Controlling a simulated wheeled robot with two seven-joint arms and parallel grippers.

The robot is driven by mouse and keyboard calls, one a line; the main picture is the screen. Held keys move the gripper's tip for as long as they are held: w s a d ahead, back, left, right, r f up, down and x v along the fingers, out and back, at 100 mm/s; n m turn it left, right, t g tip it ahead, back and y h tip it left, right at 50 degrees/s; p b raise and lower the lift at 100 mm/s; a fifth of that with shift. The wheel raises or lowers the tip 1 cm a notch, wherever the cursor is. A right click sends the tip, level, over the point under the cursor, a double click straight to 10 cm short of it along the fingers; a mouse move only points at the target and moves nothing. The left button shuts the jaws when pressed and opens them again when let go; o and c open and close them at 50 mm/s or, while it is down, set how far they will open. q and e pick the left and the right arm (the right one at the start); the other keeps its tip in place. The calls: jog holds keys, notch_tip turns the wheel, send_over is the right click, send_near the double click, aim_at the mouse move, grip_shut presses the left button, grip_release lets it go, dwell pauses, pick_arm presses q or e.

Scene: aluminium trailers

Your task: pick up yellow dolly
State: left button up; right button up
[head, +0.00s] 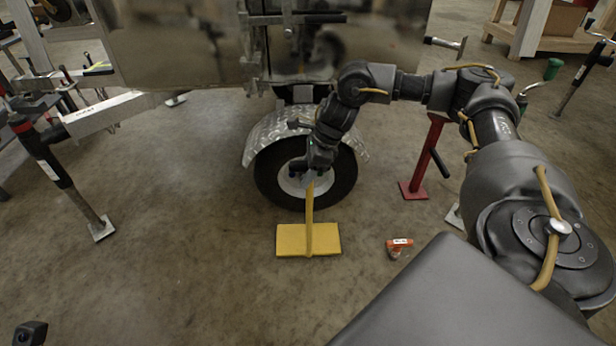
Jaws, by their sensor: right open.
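The yellow dolly (290,240) stands on the concrete floor in the middle of the head view. It has a flat yellow base and a thin upright yellow handle (309,215). My right gripper (311,172) points down at the top of the handle, in front of the trailer wheel. It is open, and I cannot tell whether its fingers are around the handle or just above it. The gripper hides the handle's top end. My left gripper does not show clearly enough to be identified.
The trailer wheel (343,178) with its checkered metal fender (263,133) is close behind the dolly. A red stand (426,160) is to the right. A small orange-labelled item (399,246) lies on the floor right of the dolly.

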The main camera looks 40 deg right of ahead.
jog(key=shift+c, duration=0.3)
grip_shut()
jog(key=shift+w+r, duration=0.2)
jog(key=shift+r, duration=0.05)
jog(key=shift+r, duration=0.1)
